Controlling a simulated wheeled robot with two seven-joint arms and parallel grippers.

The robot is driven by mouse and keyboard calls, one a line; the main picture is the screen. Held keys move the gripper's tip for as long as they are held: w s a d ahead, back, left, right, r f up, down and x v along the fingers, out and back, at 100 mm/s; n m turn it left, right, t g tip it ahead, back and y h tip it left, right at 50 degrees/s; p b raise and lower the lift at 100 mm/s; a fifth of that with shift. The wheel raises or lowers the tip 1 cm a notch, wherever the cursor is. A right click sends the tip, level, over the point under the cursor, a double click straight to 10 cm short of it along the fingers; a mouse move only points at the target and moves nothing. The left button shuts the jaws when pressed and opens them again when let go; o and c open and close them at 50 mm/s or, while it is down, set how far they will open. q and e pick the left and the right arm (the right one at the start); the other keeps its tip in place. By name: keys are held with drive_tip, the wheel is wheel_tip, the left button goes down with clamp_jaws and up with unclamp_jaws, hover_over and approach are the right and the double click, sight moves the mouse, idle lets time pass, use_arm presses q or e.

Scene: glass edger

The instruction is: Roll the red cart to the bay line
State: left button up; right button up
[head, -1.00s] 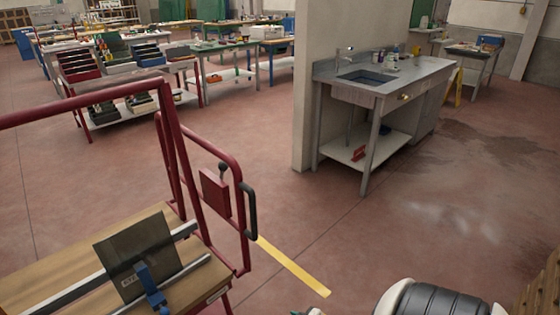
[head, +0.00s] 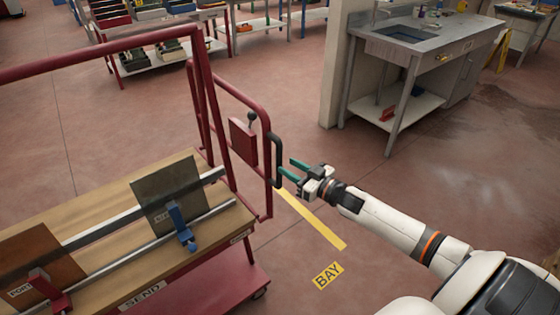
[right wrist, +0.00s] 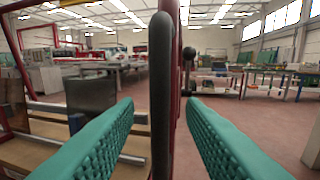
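The red cart (head: 215,284) stands at the left of the head view, with a wooden deck and a red tube frame. Its black handle (head: 276,160) is on the frame's right end; it also shows upright in the right wrist view (right wrist: 162,95). My right gripper (head: 287,168) is open at the handle, its green fingers (right wrist: 160,130) on either side of the handle in the right wrist view. I cannot tell whether they touch it. The yellow bay line (head: 318,222) lies on the floor right of the cart, its far end hidden behind the frame. My left gripper is not in view.
A yellow BAY label (head: 328,275) lies near the line. The cart carries dark plates in blue and red clamps (head: 180,228). A lever with a black knob (head: 252,119) is beside the handle. A sink bench (head: 420,45) stands at the back right. Floor between is clear.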

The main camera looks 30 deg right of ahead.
drive_tip(key=x, duration=0.5)
clamp_jaws()
